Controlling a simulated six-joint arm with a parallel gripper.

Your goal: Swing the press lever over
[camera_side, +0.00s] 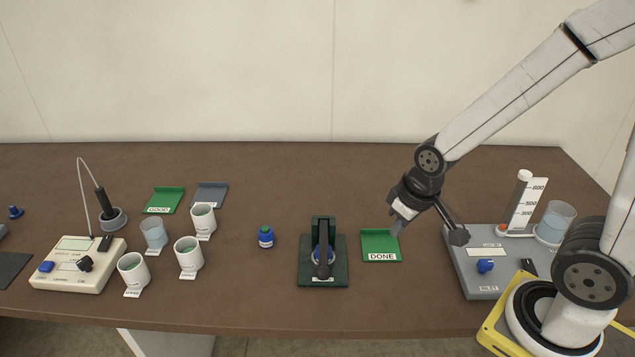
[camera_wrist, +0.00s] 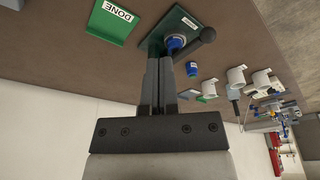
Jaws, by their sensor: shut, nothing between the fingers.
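The press stands at mid-table, with a dark green base (camera_side: 308,280) and a dark upright. Its black lever (camera_side: 323,255) ends in a round knob and crosses in front of a blue item (camera_side: 332,254) seated in the press, partly hidden. The wrist view shows the press base (camera_wrist: 153,42), the lever (camera_wrist: 192,45) with its knob, and the blue item (camera_wrist: 174,42). My gripper (camera_side: 398,225) is to the right of the press, over the DONE tray's right edge, apart from the lever. Its fingers (camera_wrist: 159,62) are shut and empty.
Several white cups (camera_side: 189,258) and a meter (camera_side: 75,275) stand farther left. A grey device (camera_side: 480,265) with a beaker (camera_side: 555,222) is at right.

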